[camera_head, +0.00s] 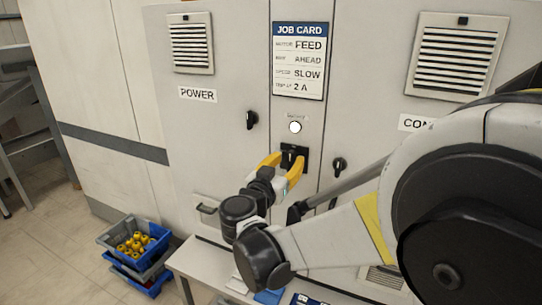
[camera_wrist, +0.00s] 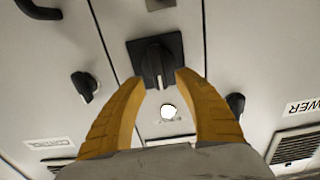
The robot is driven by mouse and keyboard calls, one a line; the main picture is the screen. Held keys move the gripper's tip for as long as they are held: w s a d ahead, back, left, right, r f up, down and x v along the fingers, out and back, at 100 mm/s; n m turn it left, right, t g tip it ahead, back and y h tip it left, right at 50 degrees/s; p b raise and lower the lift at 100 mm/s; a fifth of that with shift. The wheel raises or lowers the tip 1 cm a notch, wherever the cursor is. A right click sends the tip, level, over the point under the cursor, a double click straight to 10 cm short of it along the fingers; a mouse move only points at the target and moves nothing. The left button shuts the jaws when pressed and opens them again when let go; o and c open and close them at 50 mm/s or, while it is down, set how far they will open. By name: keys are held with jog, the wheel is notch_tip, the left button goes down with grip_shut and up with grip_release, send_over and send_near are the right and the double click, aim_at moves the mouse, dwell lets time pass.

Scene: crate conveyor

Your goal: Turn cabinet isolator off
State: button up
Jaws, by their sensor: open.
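The cabinet isolator (camera_head: 297,155) is a black rotary handle on a square black plate, in the narrow middle panel of the cabinet below a round white lamp (camera_head: 295,127). In the wrist view the isolator (camera_wrist: 156,62) lies ahead of my fingertips, its handle bar lying along the panel's length. My gripper (camera_head: 282,164) has yellow fingers and is at the isolator in the head view. In the wrist view my gripper (camera_wrist: 158,78) is open, with one finger on each side of the handle. I cannot tell whether the fingers touch it.
A black door handle (camera_head: 251,120) is on the POWER door and another (camera_head: 338,165) is right of the isolator. A job card (camera_head: 299,60) hangs above. A bench (camera_head: 190,268) stands below, and blue crates (camera_head: 163,236) with yellow parts are on the floor at left.

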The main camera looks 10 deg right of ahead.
jog(key=shift+x, duration=0.85)
grip_shut()
